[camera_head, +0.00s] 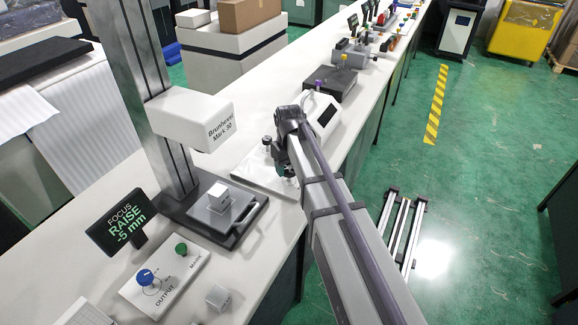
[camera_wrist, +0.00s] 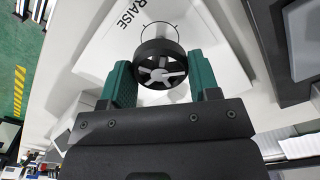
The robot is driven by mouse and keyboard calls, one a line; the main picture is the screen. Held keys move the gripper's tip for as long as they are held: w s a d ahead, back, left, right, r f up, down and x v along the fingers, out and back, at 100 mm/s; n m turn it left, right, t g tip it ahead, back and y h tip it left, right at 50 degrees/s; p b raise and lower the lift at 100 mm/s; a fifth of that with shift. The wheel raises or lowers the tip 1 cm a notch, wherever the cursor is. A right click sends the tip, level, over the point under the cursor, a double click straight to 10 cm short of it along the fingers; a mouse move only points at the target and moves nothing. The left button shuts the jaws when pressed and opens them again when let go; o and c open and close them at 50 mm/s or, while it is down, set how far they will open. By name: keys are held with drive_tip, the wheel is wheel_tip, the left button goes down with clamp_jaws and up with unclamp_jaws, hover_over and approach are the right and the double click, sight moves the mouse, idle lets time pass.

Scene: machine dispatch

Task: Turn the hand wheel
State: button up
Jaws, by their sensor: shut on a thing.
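The hand wheel (camera_wrist: 160,73) is a small dark-rimmed wheel with pale spokes, seen in the wrist view. It stands on a white panel (camera_wrist: 105,45) printed "RAISE". My gripper (camera_wrist: 161,64) has its green fingers on opposite sides of the rim, shut on the wheel. In the head view, my gripper (camera_head: 285,176) reaches down to a white plate on the bench, and the wheel is hidden behind it. A black display (camera_head: 120,221) reads "FOCUS RAISE -5 mm".
A white marking head (camera_head: 193,118) hangs on a grey column left of my arm, over a grey block (camera_head: 221,198). A panel (camera_head: 164,282) in front has a blue knob and a green button. Other devices stand further along the bench.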

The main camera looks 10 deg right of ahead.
sight(289, 168)
drive_tip(key=m, duration=0.6)
drive_tip(key=shift+m, duration=0.3)
idle(0.4)
drive_tip(key=o, duration=0.9)
wheel_tip(289, 168, up, 11)
drive_tip(key=p, duration=1)
drive_tip(key=shift+f+p, duration=0.1)
drive_tip(key=shift+p, duration=0.3)
